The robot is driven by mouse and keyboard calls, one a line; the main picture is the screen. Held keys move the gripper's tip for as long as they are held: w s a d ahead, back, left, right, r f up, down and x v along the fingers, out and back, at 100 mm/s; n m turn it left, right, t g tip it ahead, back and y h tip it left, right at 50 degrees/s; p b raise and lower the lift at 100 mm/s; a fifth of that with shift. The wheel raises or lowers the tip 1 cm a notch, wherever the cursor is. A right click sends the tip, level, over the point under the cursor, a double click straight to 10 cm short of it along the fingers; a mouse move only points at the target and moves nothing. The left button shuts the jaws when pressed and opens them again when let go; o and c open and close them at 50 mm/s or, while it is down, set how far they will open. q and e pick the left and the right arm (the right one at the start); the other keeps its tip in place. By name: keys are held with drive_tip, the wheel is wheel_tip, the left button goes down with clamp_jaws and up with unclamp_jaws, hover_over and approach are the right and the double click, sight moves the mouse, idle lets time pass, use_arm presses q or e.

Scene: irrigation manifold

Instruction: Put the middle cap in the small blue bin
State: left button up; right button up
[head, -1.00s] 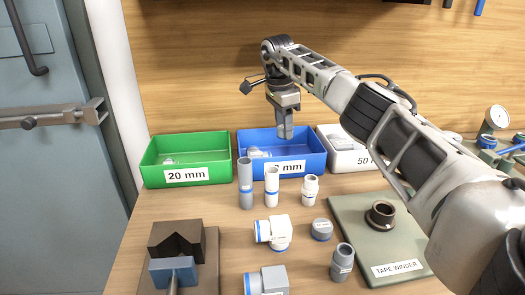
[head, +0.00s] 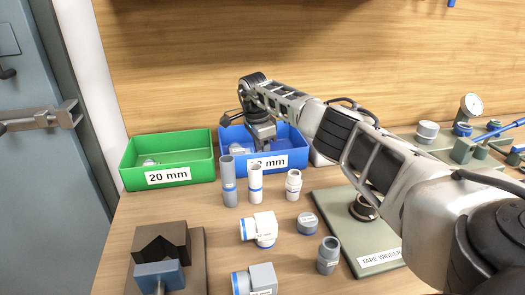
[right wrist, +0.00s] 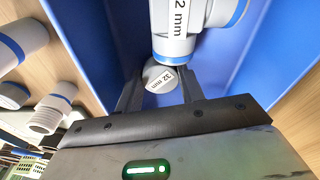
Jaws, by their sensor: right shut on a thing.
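My right gripper (head: 264,143) reaches down into this bin. In the right wrist view my right gripper (right wrist: 158,88) is shut on a grey cap (right wrist: 158,76) marked 32 mm, held inside the blue bin (right wrist: 245,62). The cap is close to a grey fitting with a blue ring (right wrist: 188,28); I cannot tell if they touch. The head view hides the held cap. Another grey cap (head: 307,224) lies on the table. My left gripper is not in view.
A green 20 mm bin (head: 168,176) stands left of the blue bin. Upright pipes (head: 228,181), white elbows (head: 260,229) and a grey coupling (head: 328,255) stand in front. A tape winder plate (head: 370,258) lies right, a V-block (head: 162,246) front left.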

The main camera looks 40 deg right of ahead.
drive_tip(key=o, duration=0.7)
drive_tip(key=shift+f, duration=0.1)
drive_tip(key=r, duration=0.4)
drive_tip(key=a+r, duration=0.1)
drive_tip(key=r, duration=0.7)
drive_tip(key=shift+w+a+r, duration=0.15)
drive_tip(key=shift+w+a, duration=0.05)
drive_tip(key=shift+w, duration=0.05)
